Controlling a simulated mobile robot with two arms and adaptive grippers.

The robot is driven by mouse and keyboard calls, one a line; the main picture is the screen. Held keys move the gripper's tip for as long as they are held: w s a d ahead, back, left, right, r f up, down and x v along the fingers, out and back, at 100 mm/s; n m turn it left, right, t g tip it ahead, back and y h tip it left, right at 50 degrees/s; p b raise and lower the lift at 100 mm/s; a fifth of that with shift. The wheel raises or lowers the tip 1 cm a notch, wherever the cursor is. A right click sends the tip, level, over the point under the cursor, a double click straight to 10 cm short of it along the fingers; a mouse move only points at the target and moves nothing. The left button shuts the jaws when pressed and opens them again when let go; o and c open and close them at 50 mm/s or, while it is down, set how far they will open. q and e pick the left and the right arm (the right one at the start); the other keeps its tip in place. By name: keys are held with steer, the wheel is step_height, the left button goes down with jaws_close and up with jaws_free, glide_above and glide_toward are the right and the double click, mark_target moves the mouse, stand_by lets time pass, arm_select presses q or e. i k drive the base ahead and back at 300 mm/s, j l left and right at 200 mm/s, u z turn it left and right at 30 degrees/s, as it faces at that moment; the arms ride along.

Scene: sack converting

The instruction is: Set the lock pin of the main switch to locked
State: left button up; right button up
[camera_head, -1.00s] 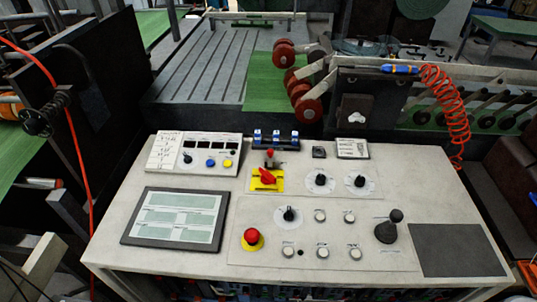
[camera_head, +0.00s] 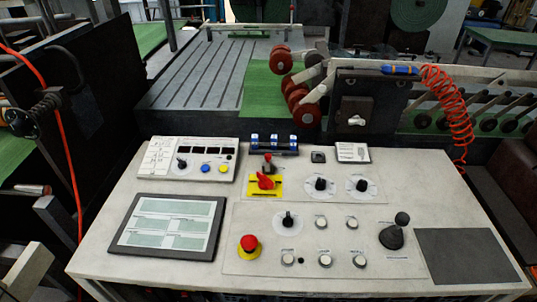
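The main switch (camera_head: 265,182) is a red rotary handle on a yellow plate, in the upper middle of the control desk. Its handle sits at a slant. A small red-topped pin (camera_head: 268,158) stands upright just behind the handle, apparently the lock pin; whether it is locked cannot be told at this size. Neither of my grippers shows in the head view.
The light desk (camera_head: 110,230) carries a screen (camera_head: 168,226), a red emergency button (camera_head: 249,243), several black knobs, white buttons and a black joystick (camera_head: 393,235). A dark pad (camera_head: 466,256) lies at the right. A red coiled hose (camera_head: 446,110) hangs behind the desk.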

mark_target(267, 157)
steer(key=k+j+z, duration=0.15)
steer(key=z, duration=0.2)
steer(key=k+j+z, duration=0.15)
steer(key=z, duration=0.2)
steer(key=k+j+z, duration=0.1)
steer(key=z, duration=0.25)
steer(key=k, duration=0.05)
